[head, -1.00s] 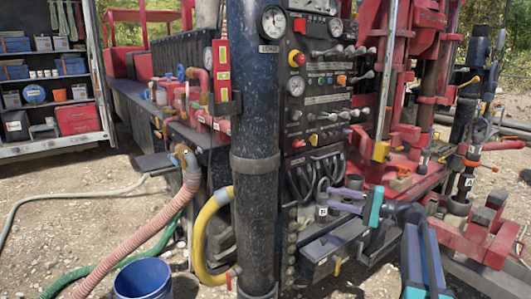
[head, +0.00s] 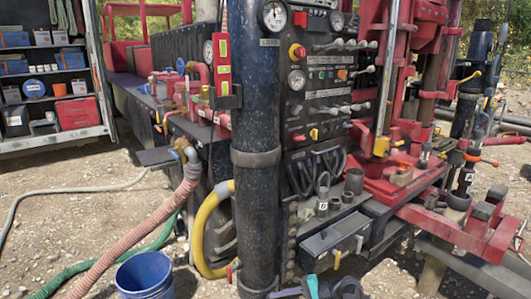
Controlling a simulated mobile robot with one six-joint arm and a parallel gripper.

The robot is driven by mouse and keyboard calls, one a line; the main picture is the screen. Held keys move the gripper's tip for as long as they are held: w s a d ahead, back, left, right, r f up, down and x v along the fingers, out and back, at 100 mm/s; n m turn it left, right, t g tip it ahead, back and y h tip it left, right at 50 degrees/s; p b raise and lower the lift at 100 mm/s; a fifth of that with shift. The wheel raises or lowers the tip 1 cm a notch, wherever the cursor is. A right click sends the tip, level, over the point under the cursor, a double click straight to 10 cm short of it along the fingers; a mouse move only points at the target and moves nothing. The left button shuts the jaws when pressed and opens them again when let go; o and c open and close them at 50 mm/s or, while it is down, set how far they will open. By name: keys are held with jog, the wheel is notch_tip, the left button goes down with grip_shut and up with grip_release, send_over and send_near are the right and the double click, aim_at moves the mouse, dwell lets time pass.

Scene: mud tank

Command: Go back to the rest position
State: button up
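Only a small part of my arm's end shows, at the bottom edge of the head view. A teal piece and a dark joint stand there, with a purple-grey part of my gripper (head: 287,293) to their left. It is low in front of the drilling rig, just right of the foot of the dark column (head: 256,190). The fingertips are cut off or too small to make out. I cannot see whether they are open or shut, or whether they hold anything.
The rig's control panel (head: 318,75) with levers and gauges stands behind the column. A grey drawer box (head: 330,238) juts out above my arm. A blue bucket (head: 145,275) and hoses (head: 150,230) lie left. Red beams (head: 465,235) stick out right.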

jog(key=s+a+f+n+g+h, duration=0.2)
jog(key=s+f+g+h, duration=0.35)
jog(key=s+f, duration=1.75)
jog(key=s+d+f+n+g+h, duration=0.1)
jog(key=s+d+f+h, duration=0.15)
jog(key=s, duration=0.45)
jog(key=s+d+f+n+g+h, duration=0.1)
jog(key=s+d+n+h, duration=0.1)
jog(key=s+d, duration=0.3)
jog(key=s+d+n+h, duration=0.2)
jog(key=d+h, duration=0.1)
jog(key=d, duration=0.3)
jog(key=shift+s+f, duration=0.25)
jog(key=shift+s, duration=0.1)
jog(key=shift+c, duration=0.7)
